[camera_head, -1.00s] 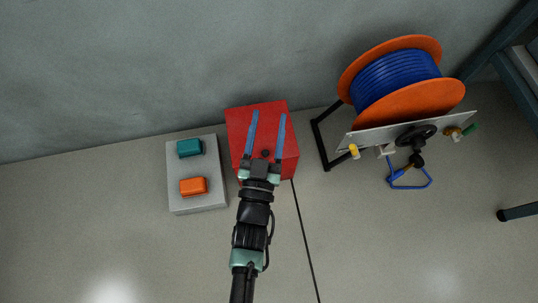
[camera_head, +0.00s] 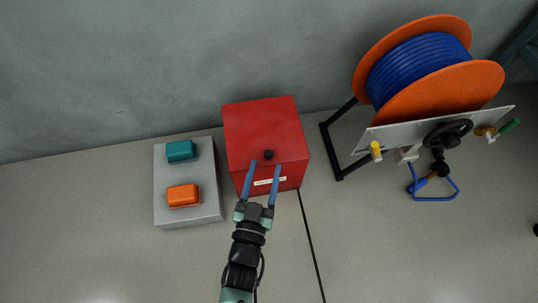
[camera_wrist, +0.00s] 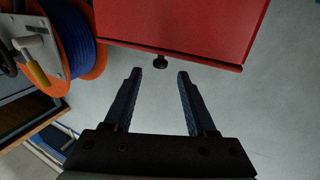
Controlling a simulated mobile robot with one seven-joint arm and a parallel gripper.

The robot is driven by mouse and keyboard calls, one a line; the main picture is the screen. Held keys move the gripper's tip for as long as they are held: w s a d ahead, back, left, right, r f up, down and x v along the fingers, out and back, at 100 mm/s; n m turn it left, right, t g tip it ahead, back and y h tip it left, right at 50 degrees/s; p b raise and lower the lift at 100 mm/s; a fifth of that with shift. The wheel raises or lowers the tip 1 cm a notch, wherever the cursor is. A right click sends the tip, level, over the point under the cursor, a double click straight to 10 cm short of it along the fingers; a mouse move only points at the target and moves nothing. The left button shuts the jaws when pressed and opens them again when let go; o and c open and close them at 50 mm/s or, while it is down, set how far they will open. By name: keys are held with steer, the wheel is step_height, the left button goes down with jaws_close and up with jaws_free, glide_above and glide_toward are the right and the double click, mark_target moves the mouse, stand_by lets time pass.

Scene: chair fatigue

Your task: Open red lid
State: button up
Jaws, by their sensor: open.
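The red lid (camera_head: 262,130) tops a red box (camera_head: 290,178) against the wall in the head view. A small black knob (camera_head: 268,155) sits near the lid's front edge. The lid looks closed. My gripper (camera_head: 266,163) is open and empty, with its two long blue fingers pointing at the front of the box, on either side of the knob in the picture. In the wrist view, the knob (camera_wrist: 160,62) lies ahead of the gap between the fingertips (camera_wrist: 159,73), below the red edge (camera_wrist: 180,25). It appears apart from the fingers.
Left of the box is a grey block (camera_head: 190,212) with a teal button (camera_head: 181,150) and an orange button (camera_head: 184,195). To the right stands an orange reel with blue hose (camera_head: 425,65) and a panel with valves (camera_head: 450,130).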

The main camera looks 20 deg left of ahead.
mark_target(268, 157)
steer(key=b+x, duration=0.2)
steer(key=x, duration=0.3)
steer(key=shift+w, duration=0.15)
jaws_close()
stand_by(1.3)
